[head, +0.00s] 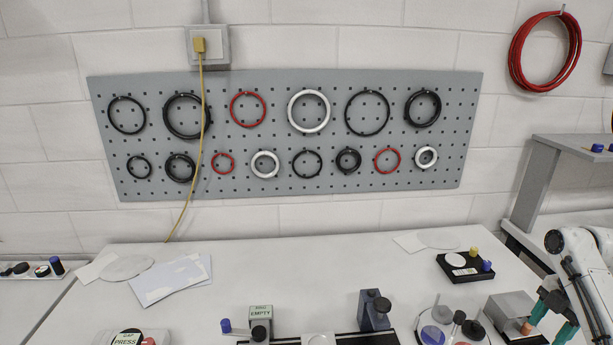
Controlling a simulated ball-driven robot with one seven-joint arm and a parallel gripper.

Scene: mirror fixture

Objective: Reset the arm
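My gripper (550,325) is at the lower right, at the end of my white arm. Its two teal fingers point down and stand apart, with nothing seen between them. The left finger is close to a grey block (511,307) and a small orange cylinder (527,328); I cannot tell whether it touches them. The lower part of the right finger is near the frame's bottom edge.
The white table (330,265) is clear in its middle. A clear round dish (437,328) with coloured items, a dark blue-grey fixture (374,310), a block labelled EMPTY (260,318) and papers (172,280) stand around. A pegboard (335,100) with rings hangs behind.

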